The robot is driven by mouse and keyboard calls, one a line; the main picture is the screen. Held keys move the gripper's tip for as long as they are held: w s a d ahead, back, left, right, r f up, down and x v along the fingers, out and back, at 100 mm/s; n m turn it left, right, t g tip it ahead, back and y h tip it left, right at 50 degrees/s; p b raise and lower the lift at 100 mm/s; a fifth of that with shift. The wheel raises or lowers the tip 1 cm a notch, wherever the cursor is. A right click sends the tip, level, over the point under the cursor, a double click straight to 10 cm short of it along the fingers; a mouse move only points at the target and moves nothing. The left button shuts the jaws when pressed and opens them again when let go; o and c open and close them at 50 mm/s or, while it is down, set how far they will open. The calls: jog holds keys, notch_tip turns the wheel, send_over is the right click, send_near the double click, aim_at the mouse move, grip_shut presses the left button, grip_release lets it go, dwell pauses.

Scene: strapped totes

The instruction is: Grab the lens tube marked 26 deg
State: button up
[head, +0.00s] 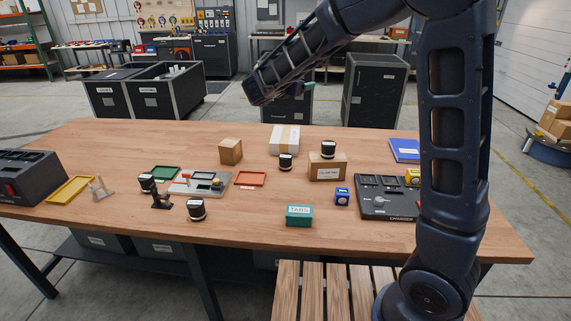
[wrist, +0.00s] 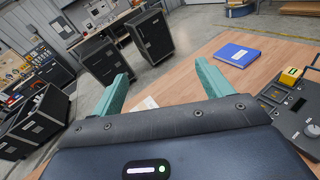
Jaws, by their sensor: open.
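Several short black cylinders with white bands, which look like lens tubes, are in the head view. One stands on a cardboard box (head: 328,148), one on the table near the middle (head: 285,163), one at the front left (head: 197,209) and one by the green tray (head: 147,183). Their markings are too small to read, so I cannot tell which is 26 deg. My gripper (wrist: 165,78) is open and empty, its two teal fingers apart. It is raised above the table, away from the tubes. No tube shows in the wrist view.
The wooden table (head: 250,230) also holds a teal box (head: 299,215), a charger panel (head: 383,201), a blue book (head: 404,150), an orange tray (head: 250,179) and a grey bin (head: 30,178). Bare wood lies around the teal box. Black cases (head: 372,92) stand behind.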

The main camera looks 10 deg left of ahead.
jog(key=a+f+n+t+y, duration=0.1)
jog(key=a+n+t+y, duration=0.2)
jog(key=a, duration=0.6)
jog(key=h, duration=0.1)
send_near(286, 156)
jog(key=shift+s+a+f+n+g, duration=0.2)
jog(key=shift+s+f+n+g, duration=0.1)
jog(key=shift+s+f, duration=0.15)
jog(key=shift+w, duration=0.25)
jog(key=x, duration=0.4)
jog(key=shift+w+d, duration=0.15)
jog(key=shift+r+x, duration=0.1)
jog(key=shift+x, duration=1.4)
jog(key=shift+r+x, duration=0.15)
jog(key=shift+x, duration=1.35)
jog(key=c, duration=1.3)
jog(key=shift+o, duration=0.2)
jog(key=shift+r, duration=0.15)
